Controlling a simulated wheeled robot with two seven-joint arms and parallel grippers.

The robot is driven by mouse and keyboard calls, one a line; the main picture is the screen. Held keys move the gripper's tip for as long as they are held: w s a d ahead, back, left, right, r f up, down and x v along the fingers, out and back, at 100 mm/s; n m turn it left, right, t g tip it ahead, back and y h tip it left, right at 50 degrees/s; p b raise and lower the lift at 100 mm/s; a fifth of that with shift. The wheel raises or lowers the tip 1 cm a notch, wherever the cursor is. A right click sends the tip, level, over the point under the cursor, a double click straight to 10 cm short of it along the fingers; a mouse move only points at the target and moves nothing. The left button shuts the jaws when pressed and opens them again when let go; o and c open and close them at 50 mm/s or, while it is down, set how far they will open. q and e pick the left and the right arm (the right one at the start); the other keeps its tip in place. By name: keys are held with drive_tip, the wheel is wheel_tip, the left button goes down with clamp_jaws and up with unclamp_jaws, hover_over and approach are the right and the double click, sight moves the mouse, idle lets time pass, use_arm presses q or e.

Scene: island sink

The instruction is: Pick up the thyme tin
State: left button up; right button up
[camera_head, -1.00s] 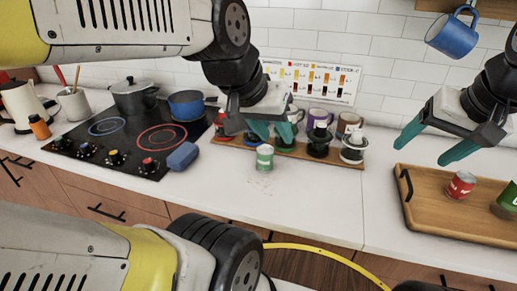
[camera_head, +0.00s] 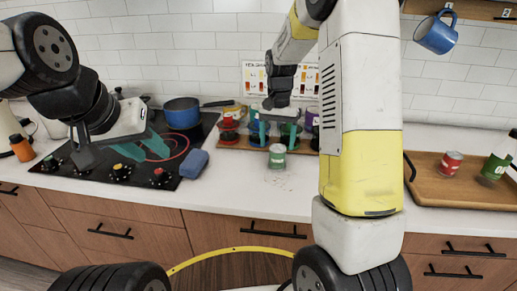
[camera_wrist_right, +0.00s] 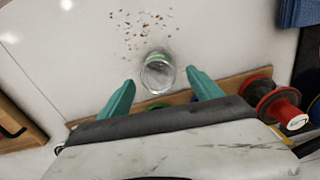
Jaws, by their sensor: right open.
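A small green and white tin (camera_head: 277,156) stands upright on the white counter in front of the spice rack; its label is too small to read. My right gripper (camera_head: 276,134) is open just above and behind it. In the right wrist view the tin's round lid (camera_wrist_right: 158,73) shows between the two spread teal fingertips (camera_wrist_right: 161,77), apart from both. My left gripper (camera_head: 143,150) is open and empty over the stove.
A wooden rack (camera_head: 238,139) with several colored jars stands right behind the tin. A wooden tray (camera_head: 425,188) with cans is at right. Brown crumbs (camera_wrist_right: 140,30) lie near the tin.

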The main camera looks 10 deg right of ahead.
sight(277, 156)
wheel_tip(277, 156, down, 6)
drive_tip(key=shift+s+d+f, duration=0.1)
drive_tip(key=shift+f, duration=0.1)
drive_tip(key=shift+c, duration=0.4)
drive_tip(key=c, duration=1.4)
